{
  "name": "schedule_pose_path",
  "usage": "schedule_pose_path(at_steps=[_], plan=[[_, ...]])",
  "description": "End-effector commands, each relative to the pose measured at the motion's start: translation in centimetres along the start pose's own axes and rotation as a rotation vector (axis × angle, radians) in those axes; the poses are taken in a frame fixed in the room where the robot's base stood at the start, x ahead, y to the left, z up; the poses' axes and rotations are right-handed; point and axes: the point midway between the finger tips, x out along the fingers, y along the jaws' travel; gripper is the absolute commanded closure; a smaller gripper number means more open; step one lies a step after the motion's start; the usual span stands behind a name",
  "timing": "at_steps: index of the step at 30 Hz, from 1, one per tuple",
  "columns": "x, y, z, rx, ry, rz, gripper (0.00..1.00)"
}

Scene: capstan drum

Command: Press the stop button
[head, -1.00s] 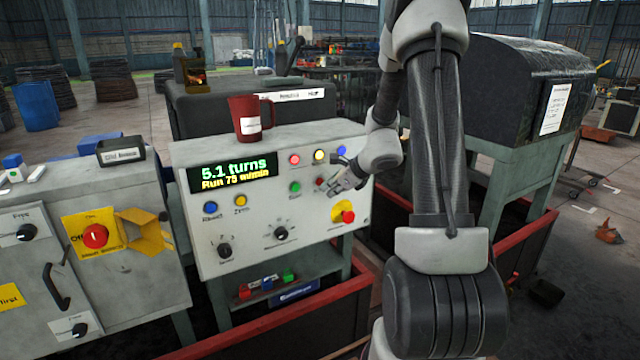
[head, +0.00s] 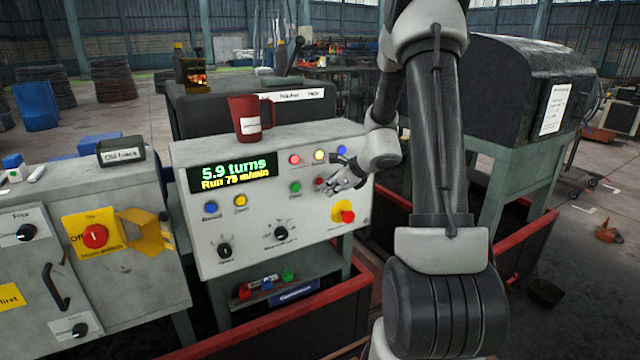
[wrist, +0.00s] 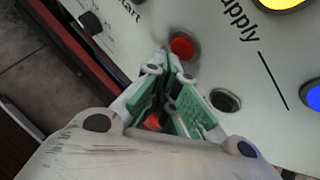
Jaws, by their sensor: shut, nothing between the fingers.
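The stop button is the small red button (head: 319,182) on the light grey control panel (head: 215,262), right of the green start button (head: 295,187). In the wrist view the red button (wrist: 182,47) shows just beyond my fingertips, with no label readable beside it. My gripper (head: 335,190) is in front of the panel, close to the button's lower right. In the wrist view my gripper (wrist: 168,68) is shut and empty, its tips close to the button. I cannot tell whether they touch the panel.
A red emergency button (head: 347,216) on a yellow plate is below my gripper. Red, yellow and blue lamps (head: 319,155) are above. A red mug (head: 246,124) stands on top of the panel. The display (head: 233,173) reads 5.9 turns, Run 75 m/min.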

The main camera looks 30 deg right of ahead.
Motion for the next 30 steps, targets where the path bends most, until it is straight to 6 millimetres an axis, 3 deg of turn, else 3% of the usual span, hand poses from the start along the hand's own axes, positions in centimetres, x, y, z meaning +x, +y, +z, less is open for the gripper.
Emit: schedule_pose_path(at_steps=[30], plan=[[0.74,-0.53,0.51,0.0,0.001,0.0,1.0]])
